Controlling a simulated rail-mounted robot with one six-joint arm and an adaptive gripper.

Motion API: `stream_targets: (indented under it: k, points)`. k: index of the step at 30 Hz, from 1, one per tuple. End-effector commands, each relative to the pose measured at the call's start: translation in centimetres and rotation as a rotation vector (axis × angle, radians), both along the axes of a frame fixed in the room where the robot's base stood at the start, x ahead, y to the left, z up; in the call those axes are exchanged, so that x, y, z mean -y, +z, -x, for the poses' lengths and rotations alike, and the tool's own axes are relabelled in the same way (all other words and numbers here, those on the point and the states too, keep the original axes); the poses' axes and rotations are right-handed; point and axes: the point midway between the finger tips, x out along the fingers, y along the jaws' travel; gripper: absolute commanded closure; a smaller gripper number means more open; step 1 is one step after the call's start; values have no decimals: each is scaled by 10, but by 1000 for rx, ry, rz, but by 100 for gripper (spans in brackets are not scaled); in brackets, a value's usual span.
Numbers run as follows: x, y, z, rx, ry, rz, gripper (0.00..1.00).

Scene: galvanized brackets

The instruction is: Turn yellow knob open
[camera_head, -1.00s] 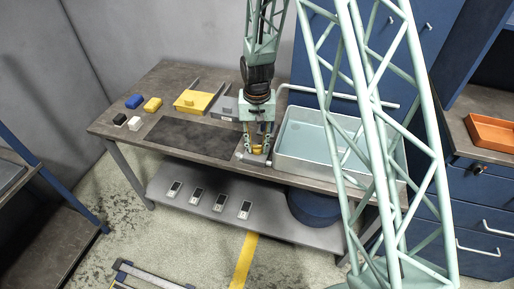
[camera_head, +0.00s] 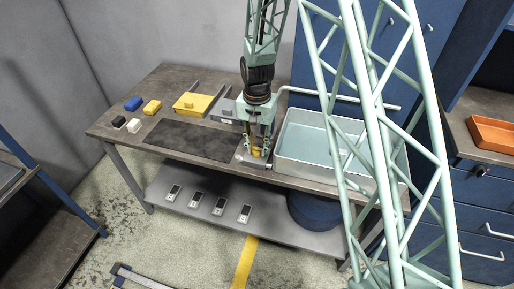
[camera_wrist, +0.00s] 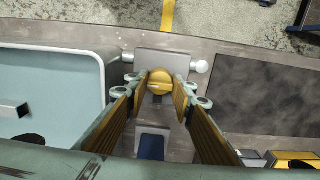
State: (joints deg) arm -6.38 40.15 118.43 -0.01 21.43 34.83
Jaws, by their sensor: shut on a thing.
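The yellow knob (camera_wrist: 160,82) is round and sits on a grey block (camera_wrist: 163,62) at the table's front edge, beside the sink basin. In the wrist view my gripper (camera_wrist: 160,88) points down over it, with one finger on each side, shut on the knob. In the head view my gripper (camera_head: 256,152) stands at the same spot, and the knob is mostly hidden between the fingers. Pale pipe ends (camera_wrist: 199,66) stick out on both sides of the block.
The basin (camera_head: 300,165) stands right of my gripper, with a pale pipe (camera_head: 340,97) above it. A dark mat (camera_head: 190,140) lies to the left.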

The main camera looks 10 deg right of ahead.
Motion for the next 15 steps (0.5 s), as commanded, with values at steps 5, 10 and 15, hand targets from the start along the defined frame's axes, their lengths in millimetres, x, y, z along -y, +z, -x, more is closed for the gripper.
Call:
stream_targets:
  k: [5, 10, 15]
  points:
    - [0, 0, 0, 0, 0, 0, 66]
    - [0, 0, 0, 0, 0, 0, 63]
    - [0, 0, 0, 0, 0, 0, 63]
